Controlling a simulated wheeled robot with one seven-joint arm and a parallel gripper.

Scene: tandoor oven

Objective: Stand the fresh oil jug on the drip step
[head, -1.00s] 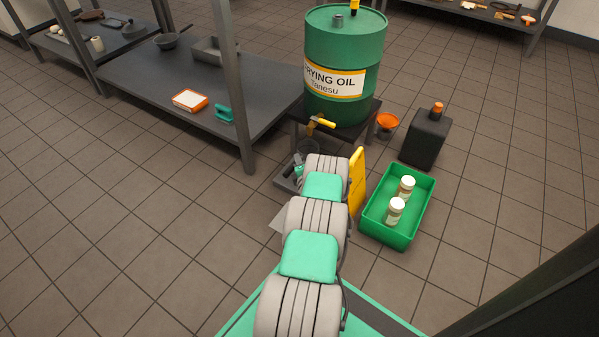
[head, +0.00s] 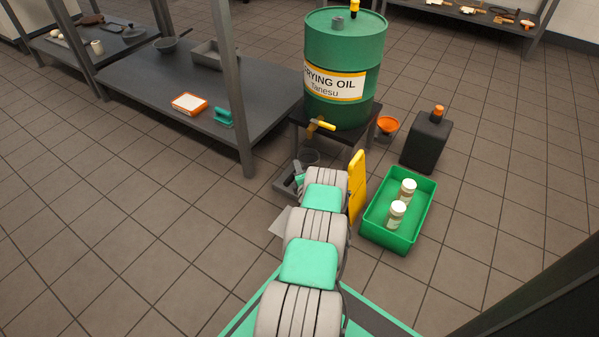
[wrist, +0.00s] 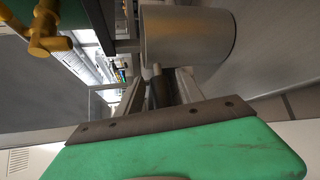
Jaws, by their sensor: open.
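In the wrist view the vessel (wrist: 187,36) is a large grey cylinder just beyond my gripper (wrist: 160,80), with the tap (wrist: 45,38) at upper left. My gripper is open, close to the vessel; contact is unclear.
The green drum (head: 343,68) sits on a dark stand. A shelf (head: 150,90) is left; floor in front is free.

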